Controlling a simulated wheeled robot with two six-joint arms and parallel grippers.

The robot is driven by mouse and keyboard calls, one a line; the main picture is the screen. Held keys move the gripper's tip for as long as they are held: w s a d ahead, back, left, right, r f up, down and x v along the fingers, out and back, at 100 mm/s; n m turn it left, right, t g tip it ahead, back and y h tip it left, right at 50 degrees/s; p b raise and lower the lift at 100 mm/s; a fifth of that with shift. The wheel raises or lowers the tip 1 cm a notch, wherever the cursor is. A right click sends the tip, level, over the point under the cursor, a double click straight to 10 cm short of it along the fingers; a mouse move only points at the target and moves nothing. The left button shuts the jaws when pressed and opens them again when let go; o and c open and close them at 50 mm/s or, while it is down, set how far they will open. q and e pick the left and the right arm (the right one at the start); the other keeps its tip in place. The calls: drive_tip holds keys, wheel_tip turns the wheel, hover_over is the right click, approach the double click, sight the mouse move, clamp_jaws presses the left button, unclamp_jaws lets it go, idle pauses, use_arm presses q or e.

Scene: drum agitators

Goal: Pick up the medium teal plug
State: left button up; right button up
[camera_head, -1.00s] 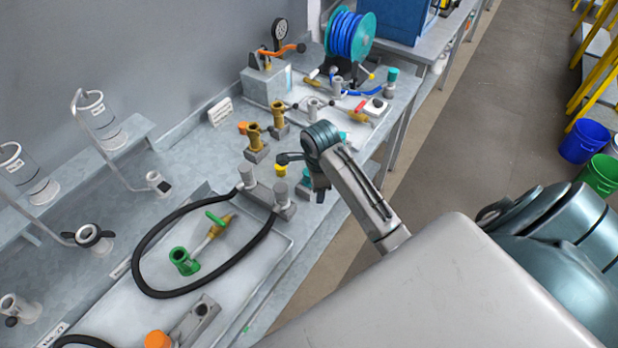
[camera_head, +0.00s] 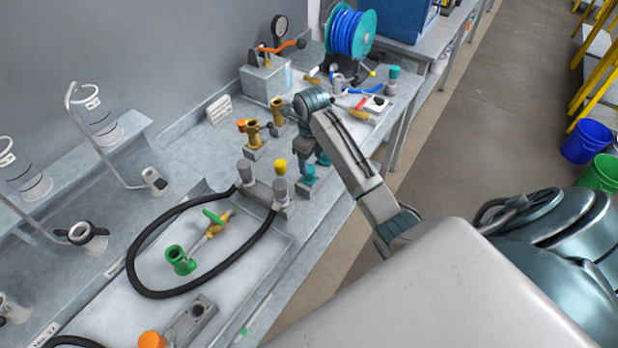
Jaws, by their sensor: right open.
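A teal plug (camera_head: 309,173) stands on a small grey block near the right edge of the bench. A second teal piece (camera_head: 323,159) shows just behind it, partly hidden by my arm. A third, teal-capped fitting (camera_head: 394,73) stands farther back at the bench edge. I cannot tell by size which one is the medium plug. My right gripper (camera_head: 303,156) is open, points down and is just above and left of the nearest teal plug. Its fingertips are small and blend with the parts behind. My left gripper is not in view.
A yellow plug (camera_head: 281,167) sits on a grey fitting close to the gripper's left. Brass fittings (camera_head: 253,134) stand behind. A black hose (camera_head: 150,230) loops around a green-ended valve (camera_head: 181,260) in a tray. A blue hose reel (camera_head: 351,35) stands at the back.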

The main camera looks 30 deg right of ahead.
sight(309, 168)
drive_tip(key=shift+f, duration=0.3)
drive_tip(key=f+p, duration=0.2)
drive_tip(key=f, duration=0.2)
drive_tip(key=shift+w+a+f+p, duration=0.15)
drive_tip(key=shift+a+p, duration=0.1)
drive_tip(key=shift+p, duration=0.15)
drive_tip(key=shift+f, duration=0.25)
drive_tip(key=c, duration=1.1)
drive_tip(key=shift+r, duration=0.1)
